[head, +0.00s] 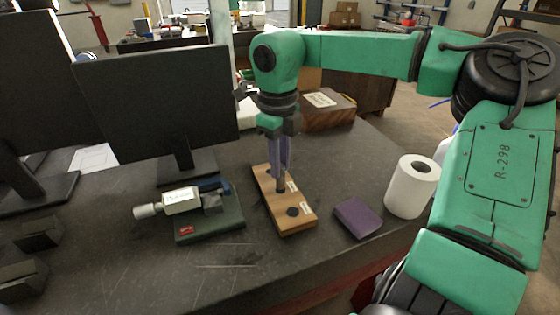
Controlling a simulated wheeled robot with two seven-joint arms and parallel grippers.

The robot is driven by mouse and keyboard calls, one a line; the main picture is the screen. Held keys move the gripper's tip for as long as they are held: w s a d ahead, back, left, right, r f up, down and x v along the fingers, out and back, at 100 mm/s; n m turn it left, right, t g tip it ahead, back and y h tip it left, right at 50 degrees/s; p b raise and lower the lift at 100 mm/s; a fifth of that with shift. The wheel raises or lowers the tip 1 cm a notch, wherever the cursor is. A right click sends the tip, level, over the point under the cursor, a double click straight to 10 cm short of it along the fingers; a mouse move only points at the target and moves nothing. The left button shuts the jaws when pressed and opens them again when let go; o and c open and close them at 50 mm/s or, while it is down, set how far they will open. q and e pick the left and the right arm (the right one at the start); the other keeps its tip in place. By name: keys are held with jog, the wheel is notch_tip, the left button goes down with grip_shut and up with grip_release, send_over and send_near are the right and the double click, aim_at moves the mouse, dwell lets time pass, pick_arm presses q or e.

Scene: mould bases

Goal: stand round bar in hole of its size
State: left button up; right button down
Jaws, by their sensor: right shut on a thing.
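A wooden block (299,226) with dark round holes and small white labels lies on the dark table, its long side running away from me. One open hole (293,211) shows near its front end. My right gripper (280,175) points down over the middle of the block, its fingers shut on a dark round bar (281,187). The bar is about upright, and its lower end is at the block's middle. I cannot tell whether it is inside a hole or just above one. The fingers hide the bar's upper part. My left gripper is not in view.
A micrometer on a green base (210,229) stands left of the block. A purple box (358,217) and a white paper roll (411,187) are to the right. A monitor (155,100) stands behind left, a brown box (328,113) behind right. The table in front is clear.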

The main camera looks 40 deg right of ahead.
jog(key=shift+f+b, duration=1.05)
jog(key=shift+f, duration=0.35)
dwell(0.5)
jog(key=c, duration=0.6)
grip_release()
jog(key=shift+r, duration=0.1)
notch_tip(320, 180, up, 14)
jog(key=shift+w+r+p, duration=0.15)
jog(key=shift+r+p, duration=0.05)
jog(key=shift+p, duration=0.2)
